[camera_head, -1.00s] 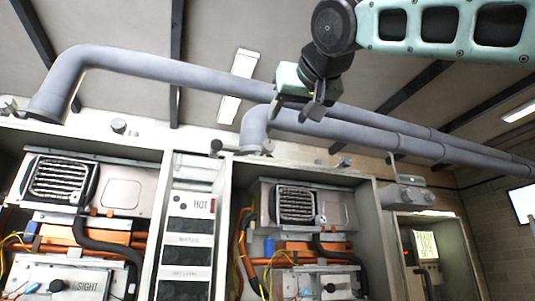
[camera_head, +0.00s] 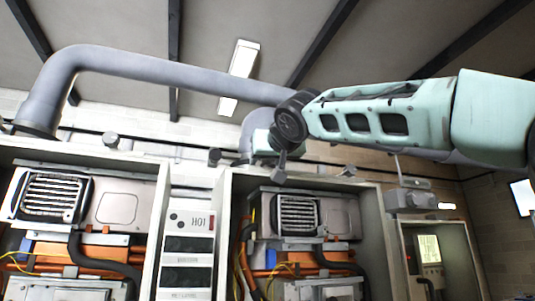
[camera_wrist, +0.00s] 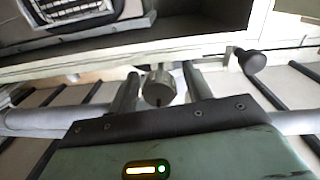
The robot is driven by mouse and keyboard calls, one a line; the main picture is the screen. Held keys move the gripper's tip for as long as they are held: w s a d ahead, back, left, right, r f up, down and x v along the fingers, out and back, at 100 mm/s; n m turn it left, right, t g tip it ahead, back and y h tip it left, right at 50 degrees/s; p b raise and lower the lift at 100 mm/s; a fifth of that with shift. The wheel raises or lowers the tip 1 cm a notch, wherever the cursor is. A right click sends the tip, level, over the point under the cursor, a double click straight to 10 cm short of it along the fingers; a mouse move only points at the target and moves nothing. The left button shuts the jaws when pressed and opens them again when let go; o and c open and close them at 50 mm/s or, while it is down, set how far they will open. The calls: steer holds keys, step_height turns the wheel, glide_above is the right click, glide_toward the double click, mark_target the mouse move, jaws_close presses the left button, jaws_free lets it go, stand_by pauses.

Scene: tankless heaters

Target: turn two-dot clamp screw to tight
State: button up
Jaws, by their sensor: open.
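My gripper (camera_head: 279,172) is at the top edge of the middle heater cabinet, in front of the vertical pipe end. I see no clear contact between the fingers and this screw. No dots can be made out on it, so I cannot tell whether it is the two-dot clamp screw. In the head view it is hidden behind my gripper. A dark knob (camera_wrist: 252,62) stands to the right in the wrist view and shows left of my gripper (camera_head: 214,156).
Other knobs stand on the cabinet tops at left (camera_head: 110,139) and right (camera_head: 346,170). A thick grey pipe (camera_head: 165,72) runs above. Open cabinets with heater units (camera_head: 297,215) lie below, beside a HOT panel (camera_head: 188,222).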

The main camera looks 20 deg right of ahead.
steer(key=c, duration=1)
steer(key=m+b, duration=0.3)
steer(key=m, duration=0.1)
steer(key=shift+m, duration=0.3)
steer(key=o, duration=1)
